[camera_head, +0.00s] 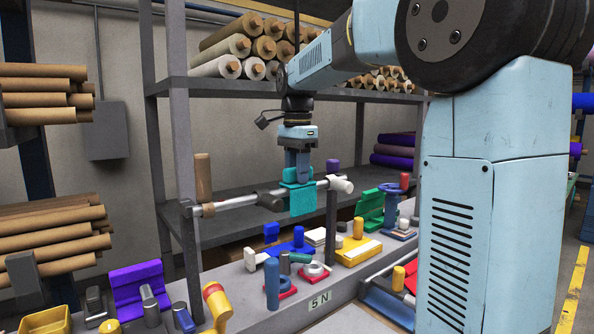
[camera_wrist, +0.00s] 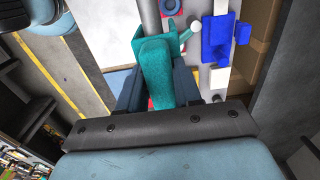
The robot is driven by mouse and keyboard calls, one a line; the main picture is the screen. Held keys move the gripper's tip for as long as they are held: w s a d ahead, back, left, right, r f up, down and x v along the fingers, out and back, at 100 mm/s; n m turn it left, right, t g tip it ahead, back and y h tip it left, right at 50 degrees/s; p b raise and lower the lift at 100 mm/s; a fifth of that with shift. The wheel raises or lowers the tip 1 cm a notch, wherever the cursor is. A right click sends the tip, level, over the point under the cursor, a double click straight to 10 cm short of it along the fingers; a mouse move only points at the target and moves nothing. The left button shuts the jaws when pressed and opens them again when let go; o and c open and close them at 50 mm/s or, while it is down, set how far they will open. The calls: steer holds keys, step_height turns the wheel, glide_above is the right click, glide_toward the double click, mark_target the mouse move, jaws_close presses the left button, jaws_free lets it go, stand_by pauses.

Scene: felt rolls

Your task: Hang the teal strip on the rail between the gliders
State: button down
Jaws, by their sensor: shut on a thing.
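My gripper (camera_head: 298,178) points straight down in the head view, shut on the teal strip (camera_head: 303,202). The strip's broad lower part overlaps the grey rail (camera_head: 238,203); I cannot tell whether it touches the rail or is in front of it. A dark glider (camera_head: 271,201) is just left of the strip, and a pale glider (camera_head: 341,185) is to its right near the rail's end.
Below the rail, a grey bench (camera_head: 325,300) carries several coloured fixtures, including a blue post (camera_head: 272,284) and a yellow block (camera_head: 358,249). A dark upright (camera_head: 331,225) stands right of the strip. Shelves with felt rolls (camera_head: 245,48) are behind.

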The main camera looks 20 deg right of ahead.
steer(key=c, duration=0.7)
jaws_free()
steer(key=shift+r, duration=0.15)
step_height(320, 180, up, 13)
steer(key=shift+r, duration=0.2)
steer(key=s+d+f+n+t, duration=0.3)
steer(key=s+f+n, duration=1)
steer(key=s+f, duration=1.2)
steer(key=t, duration=0.2)
steer(key=shift+d+n+t, duration=0.15)
steer(key=shift+n+t, duration=0.15)
